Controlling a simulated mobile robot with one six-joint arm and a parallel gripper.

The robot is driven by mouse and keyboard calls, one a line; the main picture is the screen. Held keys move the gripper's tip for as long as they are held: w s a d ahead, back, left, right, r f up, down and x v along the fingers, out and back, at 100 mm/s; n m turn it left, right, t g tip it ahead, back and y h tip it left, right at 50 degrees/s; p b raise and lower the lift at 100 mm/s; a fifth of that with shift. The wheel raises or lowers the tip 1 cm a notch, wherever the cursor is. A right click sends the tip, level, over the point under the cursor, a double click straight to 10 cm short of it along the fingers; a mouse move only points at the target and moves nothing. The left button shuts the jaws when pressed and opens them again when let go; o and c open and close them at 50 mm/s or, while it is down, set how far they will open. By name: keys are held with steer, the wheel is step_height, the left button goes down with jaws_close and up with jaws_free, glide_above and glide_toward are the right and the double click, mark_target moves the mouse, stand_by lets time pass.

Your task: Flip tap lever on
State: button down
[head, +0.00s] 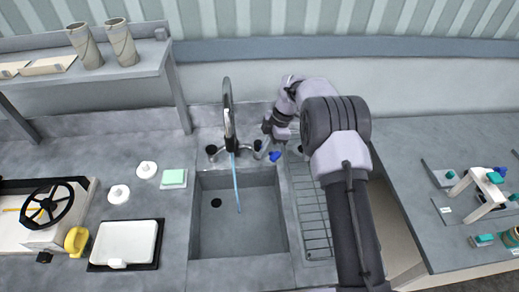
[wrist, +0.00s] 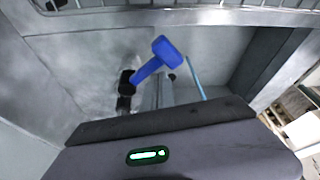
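The tap is a tall chrome spout (head: 228,110) behind the sink. A thin blue stream of water (head: 237,185) runs from it into the basin and also shows in the wrist view (wrist: 195,78). A blue lever (head: 275,156) sits right of the spout. In the wrist view the lever (wrist: 150,64) stands out at a slant from a dark fitting (wrist: 125,84). My gripper (head: 264,148) is close to the lever, just left of it in the head view. Its fingers are small and partly hidden, so I cannot tell whether they are open or touch the lever.
The grey sink basin (head: 260,218) is empty apart from the water. A ribbed drainer (head: 311,210) lies right of it. A green sponge (head: 173,177), a white tray (head: 125,242) and a black handwheel (head: 50,206) are on the left counter. Two cups stand on the shelf (head: 150,62).

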steer(key=shift+w+d, duration=0.55)
steer(key=shift+d, duration=0.1)
steer(key=shift+w, duration=0.1)
steer(key=shift+w+d+r+p, duration=0.15)
steer(key=shift+d+r+p, duration=0.05)
steer(key=shift+p, duration=0.1)
